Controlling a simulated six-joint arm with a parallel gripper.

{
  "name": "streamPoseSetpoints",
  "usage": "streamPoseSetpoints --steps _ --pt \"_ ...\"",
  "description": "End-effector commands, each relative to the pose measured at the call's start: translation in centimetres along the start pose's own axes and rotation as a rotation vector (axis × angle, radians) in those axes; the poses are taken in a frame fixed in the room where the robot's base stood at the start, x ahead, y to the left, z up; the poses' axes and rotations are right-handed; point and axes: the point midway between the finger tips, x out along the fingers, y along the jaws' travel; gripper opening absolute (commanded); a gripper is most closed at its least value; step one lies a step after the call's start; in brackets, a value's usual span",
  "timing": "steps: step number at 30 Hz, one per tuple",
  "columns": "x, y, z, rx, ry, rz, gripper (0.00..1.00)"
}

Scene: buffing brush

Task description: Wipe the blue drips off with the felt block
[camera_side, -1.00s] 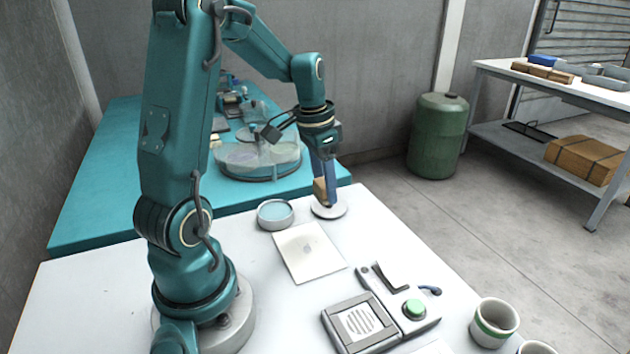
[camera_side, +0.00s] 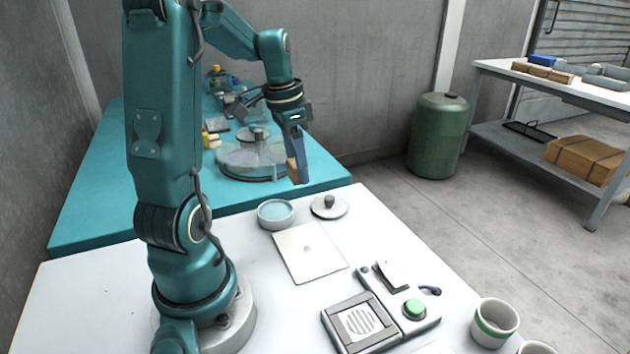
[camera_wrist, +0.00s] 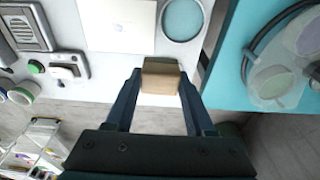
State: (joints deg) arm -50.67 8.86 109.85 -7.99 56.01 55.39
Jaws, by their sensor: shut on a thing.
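My gripper (camera_side: 298,172) is shut on the tan felt block (camera_side: 292,171), held in the air behind the white table's far edge. In the wrist view the felt block (camera_wrist: 160,76) sits between the fingertips. A white panel (camera_side: 310,265) lies flat on the table, apart from the block, with a small faint bluish mark (camera_side: 307,249) near its middle. In the wrist view the panel (camera_wrist: 110,38) is partly cut off by the top edge. The block's underside is hidden.
A round dish with pale blue contents (camera_side: 275,212) and a knobbed grey disc (camera_side: 329,207) stand behind the panel. A teal bench (camera_side: 100,200) carries a clear-covered turntable (camera_side: 240,160).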

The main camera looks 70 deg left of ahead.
Motion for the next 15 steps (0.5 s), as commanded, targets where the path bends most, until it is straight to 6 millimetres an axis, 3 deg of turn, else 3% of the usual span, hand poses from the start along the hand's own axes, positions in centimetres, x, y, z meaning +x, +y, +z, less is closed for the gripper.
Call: streamPoseSetpoints --steps 5,15 --pt "0.5 0.7 0.3 0.155 -0.002 0.014 0.1" --pt "2.2 7.4 1.8 0.7 -0.001 0.106 0.1"
